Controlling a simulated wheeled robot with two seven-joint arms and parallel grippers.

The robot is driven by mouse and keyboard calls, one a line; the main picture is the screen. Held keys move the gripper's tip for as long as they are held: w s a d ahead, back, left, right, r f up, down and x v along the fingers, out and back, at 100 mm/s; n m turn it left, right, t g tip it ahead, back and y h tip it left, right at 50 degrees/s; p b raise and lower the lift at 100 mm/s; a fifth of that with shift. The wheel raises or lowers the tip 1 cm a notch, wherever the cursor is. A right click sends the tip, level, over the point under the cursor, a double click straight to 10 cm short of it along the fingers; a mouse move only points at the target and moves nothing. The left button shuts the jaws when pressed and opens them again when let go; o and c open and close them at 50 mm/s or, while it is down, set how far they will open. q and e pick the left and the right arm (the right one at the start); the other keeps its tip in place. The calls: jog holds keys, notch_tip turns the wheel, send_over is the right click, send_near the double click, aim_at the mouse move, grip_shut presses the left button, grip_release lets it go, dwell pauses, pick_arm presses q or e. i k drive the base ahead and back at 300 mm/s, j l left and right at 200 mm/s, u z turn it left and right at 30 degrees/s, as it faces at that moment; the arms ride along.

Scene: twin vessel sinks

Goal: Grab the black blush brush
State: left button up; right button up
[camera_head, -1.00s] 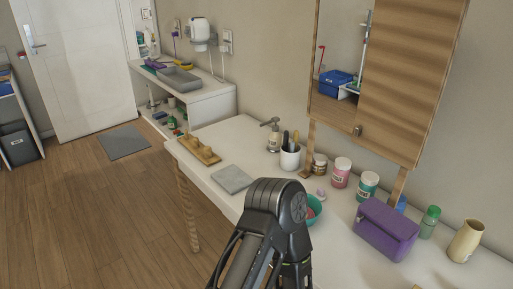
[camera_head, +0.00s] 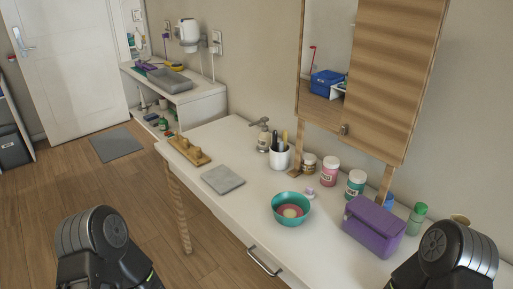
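A white cup (camera_head: 279,159) stands on the white table beside the mirror stand and holds several upright brushes or sticks. A dark-handled one (camera_head: 284,136) may be the black blush brush, and another dark one stands in the same cup; their lower parts are hidden inside it. Black joints of my arms show in the lower left and lower right corners, well apart from the cup. The fingers of both my grippers are out of view.
A soap dispenser (camera_head: 263,138), several jars (camera_head: 330,171), a teal bowl (camera_head: 291,208) and a purple box (camera_head: 373,226) stand near the cup. A grey tile (camera_head: 222,180) and wooden rack (camera_head: 189,150) lie left.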

aim_at(274, 142)
jog(key=j+z, duration=0.1)
jog(key=z, duration=1)
jog(key=j+z, duration=0.6)
jog(key=j, duration=0.2)
jog(key=k+j+z, duration=0.15)
jog(key=j+z, duration=0.15)
jog(key=k+j+z, duration=0.15)
jog(key=j+z, duration=0.15)
jog(key=j, duration=0.15)
jog(key=k+j+z, duration=0.15)
jog(key=j+z, duration=0.15)
jog(key=k+j, duration=0.25)
jog(key=j, duration=0.2)
jog(key=k+j, duration=0.25)
jog(key=j, duration=0.2)
jog(key=k+j+z, duration=0.1)
jog(key=k+j, duration=0.15)
jog(key=j, duration=0.2)
jog(key=k+j, duration=0.3)
jog(key=j+z, duration=0.05)
jog(key=j, duration=0.05)
